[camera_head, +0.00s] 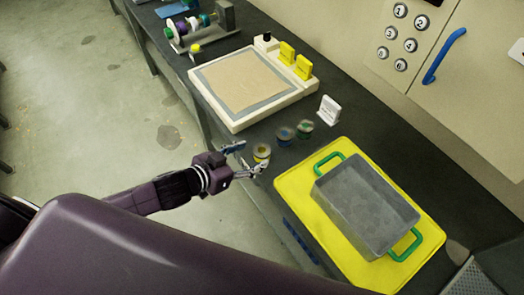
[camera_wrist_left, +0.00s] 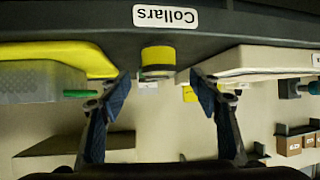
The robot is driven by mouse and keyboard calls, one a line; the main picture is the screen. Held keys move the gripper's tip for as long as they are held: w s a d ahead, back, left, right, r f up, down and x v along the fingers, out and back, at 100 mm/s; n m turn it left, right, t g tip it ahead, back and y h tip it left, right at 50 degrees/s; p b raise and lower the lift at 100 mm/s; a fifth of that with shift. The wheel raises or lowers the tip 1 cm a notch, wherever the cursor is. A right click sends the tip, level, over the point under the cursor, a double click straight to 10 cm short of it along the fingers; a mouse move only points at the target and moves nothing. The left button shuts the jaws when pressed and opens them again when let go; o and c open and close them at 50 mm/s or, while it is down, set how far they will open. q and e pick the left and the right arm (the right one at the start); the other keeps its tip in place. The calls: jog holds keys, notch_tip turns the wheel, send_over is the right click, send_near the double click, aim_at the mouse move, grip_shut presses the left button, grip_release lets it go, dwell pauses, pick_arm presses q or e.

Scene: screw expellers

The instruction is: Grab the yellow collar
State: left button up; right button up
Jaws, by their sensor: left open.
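The yellow collar (camera_head: 262,153) is a short ring with a yellow band, standing near the front edge of the dark counter. My left gripper (camera_head: 245,160) is open in front of it, its fingers pointing toward it. In the left wrist view, which is upside down, the collar (camera_wrist_left: 158,59) shows in the gap between the two fingertips (camera_wrist_left: 158,87), a little ahead of them. I cannot tell whether either finger touches it. A blue collar (camera_head: 285,134) and a green collar (camera_head: 305,128) stand behind it. My right gripper is not in view.
A yellow mat (camera_head: 290,190) with a grey metal bin (camera_head: 365,194) with green handles lies to the right. A white-framed tray (camera_head: 237,122) is to the left. A white sign (camera_head: 329,109) stands behind the collars.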

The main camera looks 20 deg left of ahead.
aim_at(262, 149)
pick_arm(q)
jog(key=p+x, duration=0.1)
jog(key=x, duration=0.3)
jog(key=shift+w+d+r+p, duration=0.1)
jog(key=shift+w+d+p, duration=0.1)
jog(key=shift+w+p, duration=0.15)
jog(key=shift+w+d+f, duration=0.2)
jog(key=shift+w+f, duration=0.15)
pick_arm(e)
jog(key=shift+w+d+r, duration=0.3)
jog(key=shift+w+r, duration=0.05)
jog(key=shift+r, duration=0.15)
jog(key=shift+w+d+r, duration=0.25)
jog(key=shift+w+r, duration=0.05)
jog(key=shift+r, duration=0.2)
pick_arm(q)
jog(key=shift+c, duration=0.3)
jog(key=c, duration=1.3)
jog(key=shift+c, duration=0.3)
jog(key=shift+r, duration=0.15)
